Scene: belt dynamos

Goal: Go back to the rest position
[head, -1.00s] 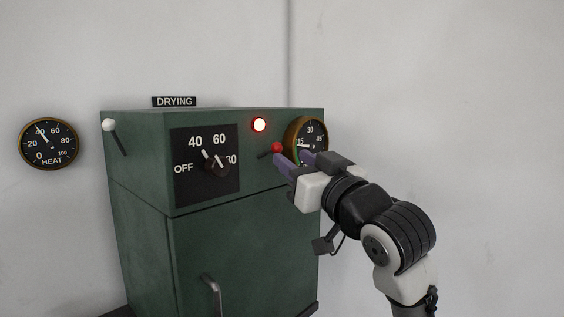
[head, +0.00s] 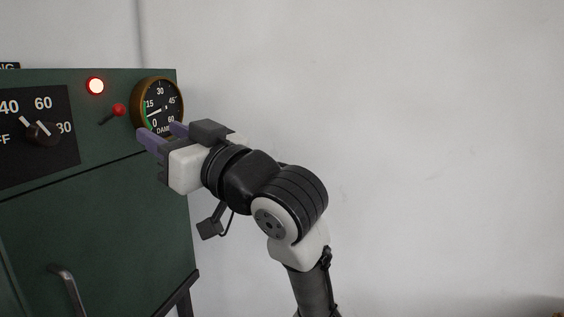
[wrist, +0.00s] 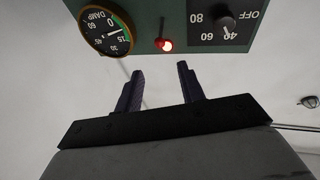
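My gripper (head: 162,133) is raised in front of the right end of a green cabinet (head: 100,210). In the wrist view its two purple fingers (wrist: 160,70) stand apart with nothing between them. In the head view the fingertips overlap the lower edge of the DAMP gauge (head: 157,100). A lever with a red ball (head: 119,110) is left of the fingers, apart from them in the picture. My arm bends down to the lower right.
A red lamp (head: 95,86) is lit. A black dial panel with a knob (head: 41,132) is cut off at the left. A door handle (head: 68,287) sticks out below. Bare pale wall (head: 430,130) fills the right side; no obstacle shows there.

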